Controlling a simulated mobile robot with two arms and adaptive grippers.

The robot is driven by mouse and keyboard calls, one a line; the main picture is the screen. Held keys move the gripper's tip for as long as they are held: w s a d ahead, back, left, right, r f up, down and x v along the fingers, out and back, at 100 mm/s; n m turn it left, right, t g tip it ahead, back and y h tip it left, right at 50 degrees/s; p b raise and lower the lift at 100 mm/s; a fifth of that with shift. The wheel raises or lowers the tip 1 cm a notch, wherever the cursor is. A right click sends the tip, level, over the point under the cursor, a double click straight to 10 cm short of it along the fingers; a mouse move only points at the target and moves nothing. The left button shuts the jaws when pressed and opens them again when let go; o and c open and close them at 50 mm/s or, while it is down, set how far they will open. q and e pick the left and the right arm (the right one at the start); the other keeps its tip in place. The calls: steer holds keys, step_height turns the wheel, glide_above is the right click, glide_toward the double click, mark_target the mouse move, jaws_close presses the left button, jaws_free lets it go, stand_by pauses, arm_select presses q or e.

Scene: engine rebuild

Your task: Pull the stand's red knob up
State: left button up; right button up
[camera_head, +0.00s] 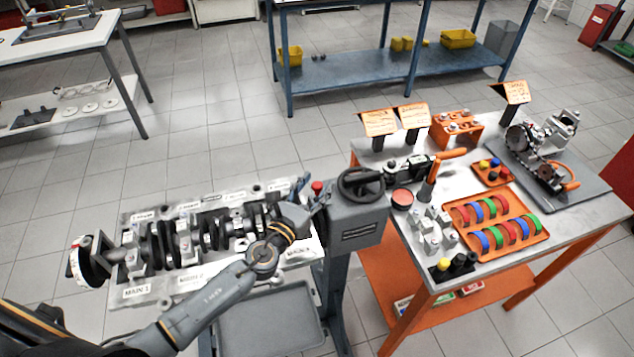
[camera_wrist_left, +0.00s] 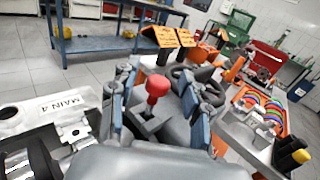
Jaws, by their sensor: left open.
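The stand is a grey gearbox-like housing (camera_head: 357,222) on a post, with a black handwheel (camera_head: 361,184) on top. Its red knob (camera_head: 317,187) stands upright at the housing's left side. In the left wrist view the red knob (camera_wrist_left: 157,85) sits on a short stem, between the two fingers and apart from both as far as I can see. My left gripper (camera_head: 309,198) reaches in from the left, close beside the knob. Its fingers are spread in the left wrist view (camera_wrist_left: 160,98). My right gripper is not in view.
An engine block with a crankshaft (camera_head: 190,240) lies left of the stand, under my left arm. An orange-legged table (camera_head: 397,263) with coloured rings in a tray (camera_head: 528,241) stands close on the right. The handwheel is right beside the knob.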

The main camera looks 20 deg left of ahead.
arm_select(q)
steer(key=s+a, duration=0.2)
steer(key=s, duration=0.9)
steer(key=shift+r, duration=0.1)
